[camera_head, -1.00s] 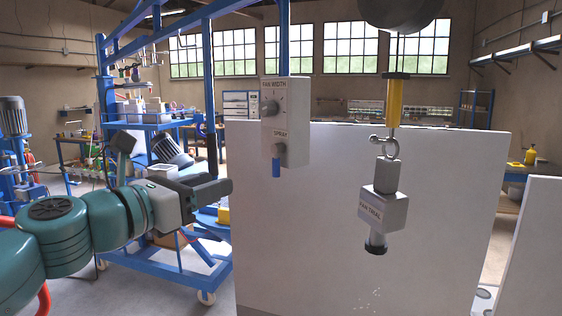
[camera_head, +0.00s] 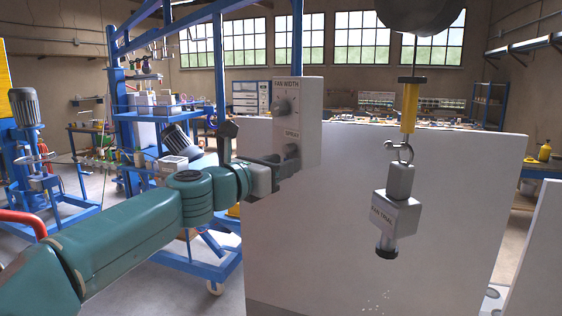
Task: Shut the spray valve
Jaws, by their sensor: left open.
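A white control box (camera_head: 312,120) carries a knob labelled FAN WIDTH (camera_head: 281,107) at the top. Below it is the grey spray valve (camera_head: 291,152), under the label SPRAY. My left gripper (camera_head: 282,168) is open, with its fingers pointing right at the lower part of the box, at and just below the valve. The valve's blue lever is hidden behind my fingers, so its position does not show. I cannot tell whether the fingers touch the lever. My right gripper is not in view.
A large white panel (camera_head: 390,190) stands behind the box. To the right, a grey block labelled FAN TRIAL (camera_head: 394,215) hangs from a hook under a yellow cylinder (camera_head: 409,108). A blue wheeled frame (camera_head: 205,262) stands behind my left arm.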

